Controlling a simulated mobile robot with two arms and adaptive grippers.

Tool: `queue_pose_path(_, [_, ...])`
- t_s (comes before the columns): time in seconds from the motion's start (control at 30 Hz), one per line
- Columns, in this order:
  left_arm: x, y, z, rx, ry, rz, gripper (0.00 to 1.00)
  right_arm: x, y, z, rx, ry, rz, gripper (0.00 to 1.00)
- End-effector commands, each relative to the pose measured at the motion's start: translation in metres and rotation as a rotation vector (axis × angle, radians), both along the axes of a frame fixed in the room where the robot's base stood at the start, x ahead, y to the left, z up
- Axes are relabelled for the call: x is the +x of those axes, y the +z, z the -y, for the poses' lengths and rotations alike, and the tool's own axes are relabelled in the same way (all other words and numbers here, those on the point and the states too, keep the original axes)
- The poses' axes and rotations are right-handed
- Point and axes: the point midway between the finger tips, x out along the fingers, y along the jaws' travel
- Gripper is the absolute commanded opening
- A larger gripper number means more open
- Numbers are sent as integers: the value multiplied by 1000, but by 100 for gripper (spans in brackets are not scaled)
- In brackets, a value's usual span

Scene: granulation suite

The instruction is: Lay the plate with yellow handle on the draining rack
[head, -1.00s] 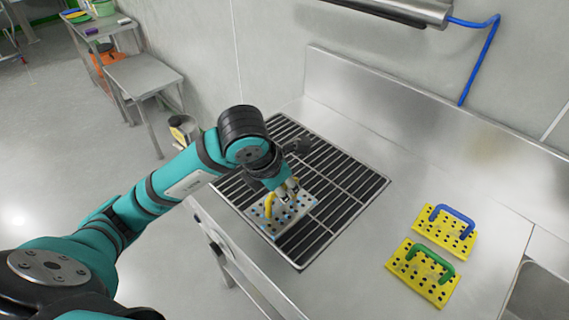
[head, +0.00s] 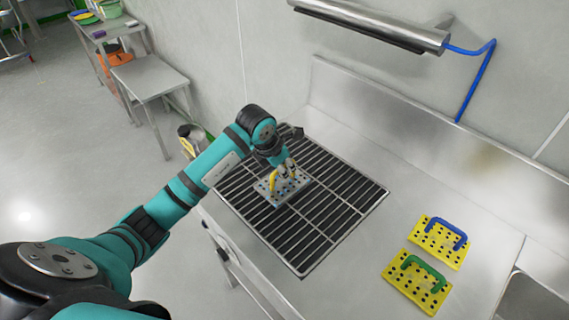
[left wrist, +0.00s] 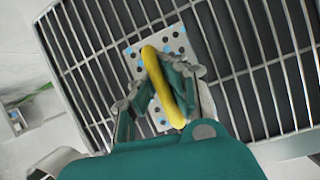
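The plate with the yellow handle (head: 264,189) is a pale, holed plate with blue marks. It lies flat over the left part of the draining rack (head: 333,223), a dark-barred grid set in the steel counter. Whether it touches the bars or hovers just above I cannot tell. My left gripper (head: 283,169) is on the yellow handle. In the left wrist view the handle (left wrist: 168,85) runs between the fingers (left wrist: 160,80), with the plate (left wrist: 133,58) beyond and the rack bars behind. The fingers look closed around the handle. My right gripper is not in view.
Two yellow holed plates, one with a blue handle (head: 442,239) and one with a green handle (head: 417,283), lie on the counter right of the rack. A sink (head: 535,300) is at the lower right. The rack's middle and right are bare.

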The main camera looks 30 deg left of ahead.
Motion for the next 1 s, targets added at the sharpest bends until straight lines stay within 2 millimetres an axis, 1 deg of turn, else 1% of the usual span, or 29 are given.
queue_pose_path(0.03, [1, 0, 1, -3, 0, 3, 0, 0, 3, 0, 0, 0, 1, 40])
queue_pose_path(0.27, [1, -2, 0, -1, 0, 5, 0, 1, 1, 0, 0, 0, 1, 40])
queue_pose_path(0.5, [0, -3, 0, 0, 0, 2, 30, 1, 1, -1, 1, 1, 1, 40])
queue_pose_path(0.8, [0, -1, 0, -1, 0, 3, 30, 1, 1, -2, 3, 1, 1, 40])
queue_pose_path(0.87, [-1, 4, -1, 1, 0, 6, 30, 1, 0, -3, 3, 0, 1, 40])
queue_pose_path(1.0, [-10, 23, -4, 4, -1, 7, 30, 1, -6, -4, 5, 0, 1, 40])
